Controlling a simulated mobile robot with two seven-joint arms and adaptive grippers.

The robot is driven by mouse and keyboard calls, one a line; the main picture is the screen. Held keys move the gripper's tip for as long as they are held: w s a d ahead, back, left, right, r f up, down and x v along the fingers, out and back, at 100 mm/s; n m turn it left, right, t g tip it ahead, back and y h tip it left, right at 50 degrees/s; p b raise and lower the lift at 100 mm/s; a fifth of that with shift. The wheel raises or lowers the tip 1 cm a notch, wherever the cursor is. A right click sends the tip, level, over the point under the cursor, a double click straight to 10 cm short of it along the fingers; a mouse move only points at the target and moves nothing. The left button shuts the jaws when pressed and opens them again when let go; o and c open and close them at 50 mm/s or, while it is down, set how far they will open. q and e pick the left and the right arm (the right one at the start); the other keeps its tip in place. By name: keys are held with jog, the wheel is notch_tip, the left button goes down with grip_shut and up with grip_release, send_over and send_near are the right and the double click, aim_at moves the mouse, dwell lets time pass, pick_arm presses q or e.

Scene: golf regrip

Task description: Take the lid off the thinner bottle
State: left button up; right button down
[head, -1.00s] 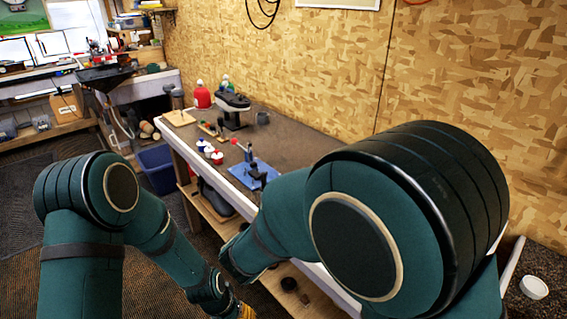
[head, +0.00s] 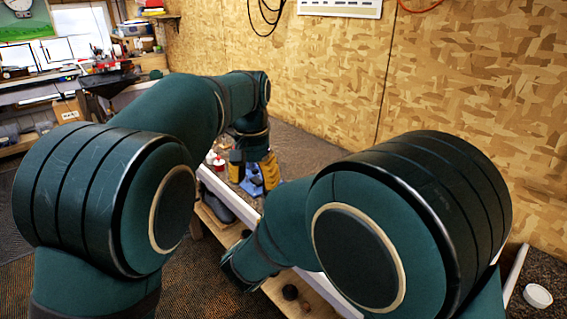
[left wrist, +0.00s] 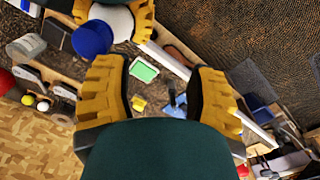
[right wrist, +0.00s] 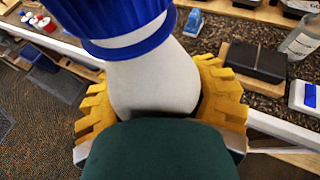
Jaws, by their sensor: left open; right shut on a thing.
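The white bottle (right wrist: 150,80) with a ribbed blue lid (right wrist: 110,20) is between the yellow fingers of my right gripper (right wrist: 158,95), which is shut on it. The lid is on the bottle. In the left wrist view the same blue lid (left wrist: 92,38) and white bottle (left wrist: 116,20) show at the top, between the right gripper's fingers. My left gripper (left wrist: 158,75) is open and empty, with the lid apart from its fingers, beyond the left one. In the head view my left gripper (head: 253,172) is over the bench; the right gripper is hidden.
Bottles with red tops (head: 217,161) stand on the bench (head: 300,150) beside the left gripper. A dark box (right wrist: 255,62) is beyond the right gripper. A white bowl (head: 537,296) is at far right.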

pick_arm(q)
jog(key=shift+m, duration=0.6)
jog(key=s+d+r, duration=0.1)
jog(key=d+r, duration=0.1)
jog(key=s+d+r, duration=0.1)
jog(key=d+r, duration=0.1)
jog(key=s+d+r, duration=0.1)
jog(key=r, duration=0.1)
jog(key=shift+s+d, duration=0.3)
jog(key=shift+d, duration=0.1)
jog(key=shift+s+d, duration=0.1)
jog(key=shift+d, duration=0.1)
jog(key=shift+s+f, duration=0.1)
jog(key=shift+f, duration=3.8)
jog(key=shift+d, duration=0.1)
grip_shut()
jog(key=shift+d, duration=0.1)
jog(key=n, duration=0.6)
jog(key=shift+d+n, duration=0.1)
jog(key=shift+n, duration=0.2)
